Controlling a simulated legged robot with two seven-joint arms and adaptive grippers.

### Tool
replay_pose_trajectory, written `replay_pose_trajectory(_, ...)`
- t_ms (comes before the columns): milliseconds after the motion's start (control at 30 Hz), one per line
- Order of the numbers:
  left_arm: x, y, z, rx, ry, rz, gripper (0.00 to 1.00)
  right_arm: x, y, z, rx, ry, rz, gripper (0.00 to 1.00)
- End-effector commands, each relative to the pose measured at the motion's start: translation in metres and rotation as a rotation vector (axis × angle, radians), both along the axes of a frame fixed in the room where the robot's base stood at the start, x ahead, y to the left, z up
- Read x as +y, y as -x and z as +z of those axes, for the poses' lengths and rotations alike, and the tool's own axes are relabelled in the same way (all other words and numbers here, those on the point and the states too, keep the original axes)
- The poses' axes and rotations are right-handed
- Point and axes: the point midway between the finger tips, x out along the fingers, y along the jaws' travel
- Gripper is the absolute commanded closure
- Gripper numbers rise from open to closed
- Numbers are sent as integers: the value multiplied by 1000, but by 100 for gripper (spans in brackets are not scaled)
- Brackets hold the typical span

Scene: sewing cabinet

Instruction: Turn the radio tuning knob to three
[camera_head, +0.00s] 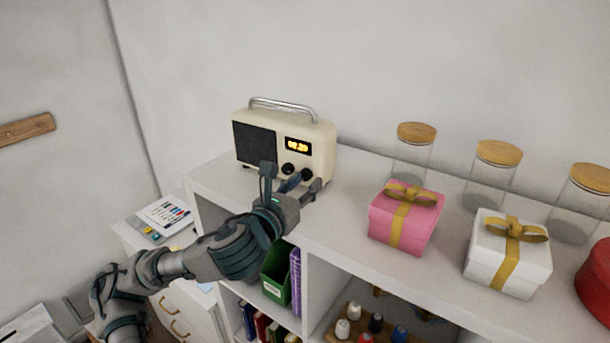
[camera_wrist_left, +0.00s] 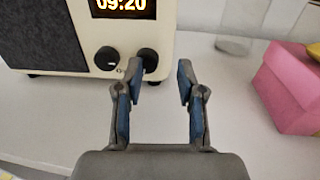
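The cream radio (camera_head: 318,150) with a dark speaker grille stands on the white cabinet top against the wall. Its lit display (camera_head: 297,145) reads 09:20 in the wrist view. Two black knobs sit below it: a left knob (camera_wrist_left: 106,58) and a right knob (camera_wrist_left: 149,58). I cannot tell which is the tuning knob or read its setting. My left gripper (camera_wrist_left: 158,80) is open and empty in front of the radio; it also shows in the head view (camera_head: 291,181). Its left fingertip overlaps the right knob's lower edge in the wrist view; contact cannot be told. My right gripper is out of view.
A pink gift box (camera_head: 380,218) and a white gift box (camera_head: 485,257) stand right of the radio, with a red box (camera_head: 597,282) farther right. Glass jars with wooden lids (camera_head: 417,132) line the wall. Shelves below hold books and bottles.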

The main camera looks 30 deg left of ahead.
Motion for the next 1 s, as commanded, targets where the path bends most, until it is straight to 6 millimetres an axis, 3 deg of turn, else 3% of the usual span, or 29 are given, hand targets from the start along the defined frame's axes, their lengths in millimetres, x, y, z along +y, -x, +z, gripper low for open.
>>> replay_pose_trajectory(267,11,-18,-2,2,5,5,62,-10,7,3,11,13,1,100)
replay_pose_trajectory(467,8,-18,-2,2,3,6,62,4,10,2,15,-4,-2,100)
replay_pose_trajectory(633,6,-18,-1,2,2,7,100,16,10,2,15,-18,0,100)
replay_pose_trajectory(867,5,-18,0,2,10,4,100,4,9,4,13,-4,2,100)
replay_pose_trajectory(1000,6,-17,2,8,106,2,100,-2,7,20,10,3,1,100)
